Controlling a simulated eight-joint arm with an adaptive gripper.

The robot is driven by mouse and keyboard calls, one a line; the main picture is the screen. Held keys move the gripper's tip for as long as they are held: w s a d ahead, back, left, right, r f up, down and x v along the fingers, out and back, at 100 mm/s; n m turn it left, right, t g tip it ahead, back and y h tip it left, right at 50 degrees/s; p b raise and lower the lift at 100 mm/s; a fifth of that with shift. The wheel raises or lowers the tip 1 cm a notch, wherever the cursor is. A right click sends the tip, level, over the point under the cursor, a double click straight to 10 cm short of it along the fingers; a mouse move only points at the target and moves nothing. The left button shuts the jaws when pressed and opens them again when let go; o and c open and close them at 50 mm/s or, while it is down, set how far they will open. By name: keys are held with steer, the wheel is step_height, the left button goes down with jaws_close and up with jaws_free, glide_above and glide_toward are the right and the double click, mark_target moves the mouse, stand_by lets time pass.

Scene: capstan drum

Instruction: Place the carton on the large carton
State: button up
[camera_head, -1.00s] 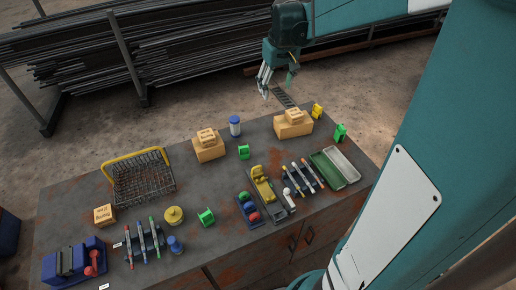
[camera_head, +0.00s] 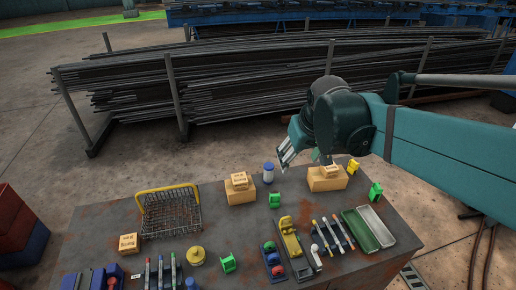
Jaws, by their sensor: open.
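A small tan carton (camera_head: 128,242) stands alone on the table's left side, just below the wire basket. Two large tan cartons stand near the table's back edge. The middle one (camera_head: 241,196) has a small carton (camera_head: 239,179) on top, and the right one (camera_head: 327,184) has another small carton (camera_head: 326,171) on top. My gripper (camera_head: 301,160) is open above the back edge, between the two stacks in the picture and nearer the right one. Nothing shows between its fingers. I cannot tell whether it touches anything.
A wire basket (camera_head: 171,216) with a yellow handle stands behind the lone carton. A blue-white canister (camera_head: 268,173) stands between the stacks. Green holders, a yellow pot (camera_head: 196,256), marker racks and an open green case (camera_head: 368,229) fill the front and right. Bare tabletop shows mid-left.

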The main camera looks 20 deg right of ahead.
steer(key=s+a+f+t, duration=0.2)
steer(key=s+a, duration=0.5)
steer(key=s, duration=0.5)
steer(key=shift+s+a+f+y, duration=0.2)
steer(key=shift+s+f+y, duration=0.15)
steer(key=shift+f, duration=0.2)
